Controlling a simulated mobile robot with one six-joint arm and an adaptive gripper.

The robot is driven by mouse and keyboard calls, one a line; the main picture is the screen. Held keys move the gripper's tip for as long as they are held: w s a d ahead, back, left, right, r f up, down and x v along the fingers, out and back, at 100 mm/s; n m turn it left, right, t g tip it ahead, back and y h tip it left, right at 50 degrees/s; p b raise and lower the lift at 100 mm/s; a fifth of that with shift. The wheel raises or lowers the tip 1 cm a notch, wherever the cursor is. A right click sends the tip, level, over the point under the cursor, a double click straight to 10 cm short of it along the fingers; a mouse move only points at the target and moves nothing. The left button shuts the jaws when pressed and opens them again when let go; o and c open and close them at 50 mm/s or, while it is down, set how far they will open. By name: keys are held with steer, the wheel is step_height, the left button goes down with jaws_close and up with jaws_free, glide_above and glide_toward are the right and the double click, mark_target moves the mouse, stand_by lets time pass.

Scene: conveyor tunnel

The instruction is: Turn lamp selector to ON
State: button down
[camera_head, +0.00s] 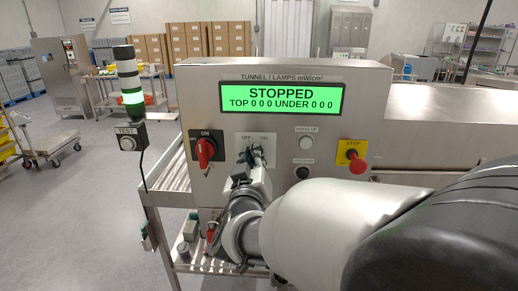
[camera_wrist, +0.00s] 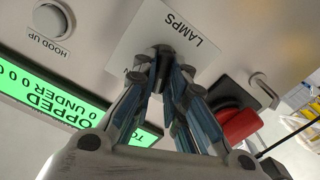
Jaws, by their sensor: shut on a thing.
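The lamp selector is a small dark knob (camera_wrist: 162,56) on a white plate marked LAMPS (camera_wrist: 190,22) in the wrist view. In the head view the plate (camera_head: 242,137) shows OFF at left and ON at right, on the front of the steel control panel. My gripper (camera_head: 256,156) is in front of the plate and covers most of the knob. In the wrist view my gripper's fingertips (camera_wrist: 160,76) close on the knob from both sides. The direction in which the knob points is hidden by the fingers.
A red rotary switch (camera_head: 205,150) is close to the left of the selector. A HOOD UP button (camera_head: 306,143), a black button (camera_head: 303,172) and a red stop button (camera_head: 356,163) lie to the right. The green display (camera_head: 281,98) reads STOPPED. A TEST box (camera_head: 128,142) hangs at left.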

steer(key=m+b, duration=0.2)
steer(key=m, duration=0.1)
steer(key=m+b, duration=0.3)
steer(key=m, duration=0.1)
steer(key=m+b, duration=0.2)
steer(key=m, duration=0.1)
steer(key=shift+d+b, duration=0.25)
steer(key=shift+b, duration=0.15)
steer(key=shift+m, duration=0.4)
steer(key=c, duration=1.6)
jaws_free()
steer(key=shift+c, duration=0.2)
steer(key=shift+o, duration=0.2)
steer(key=s, duration=1.2)
steer(key=shift+a, duration=0.15)
